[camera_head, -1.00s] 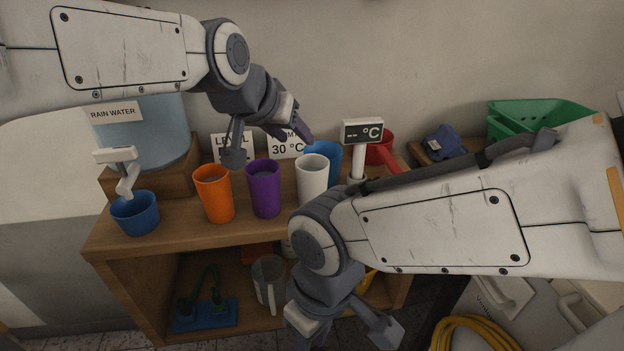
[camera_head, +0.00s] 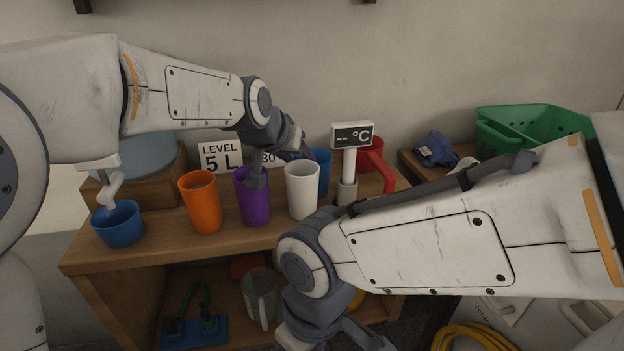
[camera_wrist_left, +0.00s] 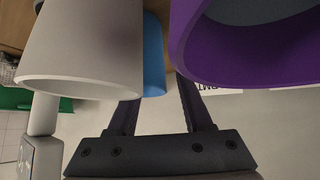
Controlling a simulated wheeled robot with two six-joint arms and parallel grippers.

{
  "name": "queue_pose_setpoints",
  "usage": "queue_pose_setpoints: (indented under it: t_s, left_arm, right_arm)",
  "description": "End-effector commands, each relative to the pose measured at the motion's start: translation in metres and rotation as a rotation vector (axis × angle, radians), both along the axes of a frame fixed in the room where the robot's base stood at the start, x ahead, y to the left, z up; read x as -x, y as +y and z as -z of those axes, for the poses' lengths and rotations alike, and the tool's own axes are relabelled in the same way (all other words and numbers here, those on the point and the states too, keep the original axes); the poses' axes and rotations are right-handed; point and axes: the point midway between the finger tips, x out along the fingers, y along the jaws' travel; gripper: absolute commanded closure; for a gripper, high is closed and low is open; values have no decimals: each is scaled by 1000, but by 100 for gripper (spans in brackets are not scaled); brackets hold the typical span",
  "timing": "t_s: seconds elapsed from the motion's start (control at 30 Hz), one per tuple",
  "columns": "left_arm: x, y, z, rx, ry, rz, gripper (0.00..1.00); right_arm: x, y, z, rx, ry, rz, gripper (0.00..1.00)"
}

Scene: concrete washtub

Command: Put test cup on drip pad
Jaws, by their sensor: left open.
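Cups stand upright on the wooden shelf top: orange (camera_head: 201,204), purple (camera_head: 255,204), white (camera_head: 302,194), and blue (camera_head: 323,174) behind the white one. I cannot tell which is the test cup. My left gripper (camera_head: 280,167) is open and empty above and between the purple and white cups. In the left wrist view its fingers (camera_wrist_left: 160,108) point at the blue cup (camera_wrist_left: 153,58), with the white cup (camera_wrist_left: 85,45) left and the purple cup (camera_wrist_left: 255,50) right. No drip pad is clearly identifiable. My right gripper (camera_head: 335,338) is low at the bottom edge, partly cut off.
A blue bowl (camera_head: 117,226) stands under a white tap (camera_head: 105,185) at left. A temperature display (camera_head: 352,136) on a post stands right of the cups, near a red container (camera_head: 369,152). A blue mat (camera_head: 194,332) and clear jug (camera_head: 259,297) sit below.

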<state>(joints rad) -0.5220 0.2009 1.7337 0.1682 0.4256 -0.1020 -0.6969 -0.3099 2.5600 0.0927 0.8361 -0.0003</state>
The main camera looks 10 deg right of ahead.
Motion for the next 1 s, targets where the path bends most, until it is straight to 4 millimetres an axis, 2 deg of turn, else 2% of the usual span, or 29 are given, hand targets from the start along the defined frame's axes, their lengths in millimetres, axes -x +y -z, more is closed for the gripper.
queue_pose_setpoints:
  t_s: [0.13, 0.17, 0.2, 0.27, 0.3, 0.73, 0.87, 1.0]
  left_arm:
    - [0, 0, -1, 0, 0, 0, 50]
    - [0, 0, -1, 0, 0, 0, 57]
    - [0, 0, -1, 0, 0, 0, 73]
    - [0, 0, -1, 0, 0, 0, 96]
    - [0, 0, -1, 0, 0, 0, 100]
    - [0, 0, -5, 1, -1, 0, 100]
    - [0, 0, -17, 1, -2, 0, 100]
    - [0, 0, -40, 2, -3, 0, 100]
  right_arm:
    - [0, 0, 0, 0, 0, 0, 66]
    - [0, 0, 0, 0, 0, 0, 66]
    - [0, 0, 0, 0, 0, 0, 66]
    - [0, 0, 0, 0, 0, 0, 66]
    - [0, 0, 0, 0, 0, 0, 66]
    - [0, 0, -2, 0, 0, 0, 66]
    - [0, 0, -7, 0, 0, 0, 66]
    - [0, 0, -16, 0, 0, 0, 66]
